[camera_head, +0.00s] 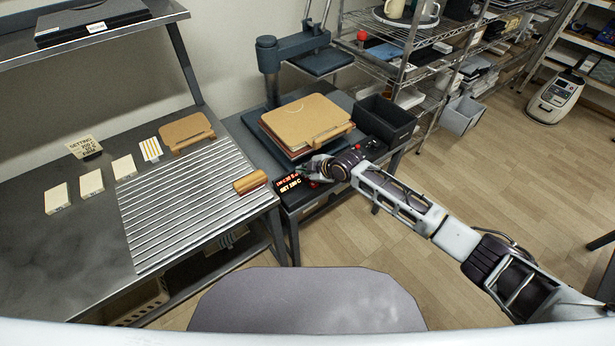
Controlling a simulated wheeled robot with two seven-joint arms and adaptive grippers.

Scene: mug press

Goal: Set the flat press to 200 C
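The flat press (268,58) stands on the dark side bench, with its dark upper plate (320,62) swung up at the back. My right gripper (311,172) is at the right side of the display, close to a red control (314,184). Its fingers are too small and dark to tell open from shut. My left gripper is out of view.
A setting card (84,147) stands on the left steel table. Several pale blocks (91,183), a ribbed metal surface (185,205) and a wooden-handled tool (250,181) are there too. A dark open bin (384,118) sits right of the boards.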

